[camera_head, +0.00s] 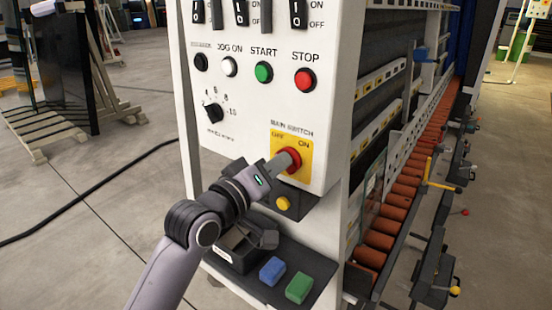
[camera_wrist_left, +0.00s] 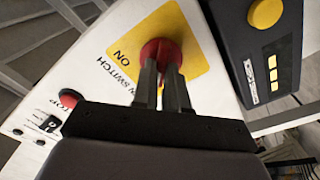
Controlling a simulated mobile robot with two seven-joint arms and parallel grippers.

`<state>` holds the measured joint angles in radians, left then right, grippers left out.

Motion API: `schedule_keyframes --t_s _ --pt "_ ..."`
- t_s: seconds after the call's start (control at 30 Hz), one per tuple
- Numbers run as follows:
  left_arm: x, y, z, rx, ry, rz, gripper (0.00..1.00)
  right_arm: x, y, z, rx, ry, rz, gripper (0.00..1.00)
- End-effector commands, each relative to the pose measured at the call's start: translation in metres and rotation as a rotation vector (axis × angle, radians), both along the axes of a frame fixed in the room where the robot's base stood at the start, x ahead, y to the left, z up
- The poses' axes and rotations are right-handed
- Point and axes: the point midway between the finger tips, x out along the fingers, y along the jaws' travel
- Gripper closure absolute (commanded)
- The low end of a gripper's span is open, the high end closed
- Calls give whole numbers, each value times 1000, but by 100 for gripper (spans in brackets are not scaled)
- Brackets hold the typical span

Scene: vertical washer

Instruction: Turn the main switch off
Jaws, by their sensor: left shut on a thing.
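The main switch (camera_head: 290,160) is a red knob on a yellow plate with OFF and ON labels, low on the white control panel. My left gripper (camera_head: 283,163) reaches it from the lower left and is shut on the red knob. In the left wrist view the two fingers (camera_wrist_left: 165,80) meet the red knob (camera_wrist_left: 161,52) on its yellow plate (camera_wrist_left: 185,35). The fingers hide part of the knob, and I cannot tell its exact turn. My right gripper is not in view.
Above the switch are a green START button (camera_head: 264,72) and a red STOP button (camera_head: 305,79). Below is a dark shelf with a blue block (camera_head: 272,270) and a green block (camera_head: 299,287). A roller conveyor (camera_head: 405,190) runs along the right. A black cable (camera_head: 90,195) lies on the floor.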

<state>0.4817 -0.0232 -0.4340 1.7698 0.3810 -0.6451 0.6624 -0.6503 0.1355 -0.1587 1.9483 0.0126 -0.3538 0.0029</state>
Motion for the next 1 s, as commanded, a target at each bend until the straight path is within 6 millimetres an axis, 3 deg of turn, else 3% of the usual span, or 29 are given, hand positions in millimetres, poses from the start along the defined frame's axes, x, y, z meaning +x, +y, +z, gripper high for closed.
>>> schedule_keyframes --t_s 0.43,0.47,0.5,0.53,1.0 --pt "0 1 0 -13 7 1 100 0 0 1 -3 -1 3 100" --pt "0 1 0 -13 7 1 81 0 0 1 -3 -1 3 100" --pt "0 1 0 -13 7 1 68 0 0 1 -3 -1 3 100" --pt "0 0 0 -12 6 1 62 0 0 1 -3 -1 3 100" --pt "-9 7 -1 -10 6 1 62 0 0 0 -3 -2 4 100"
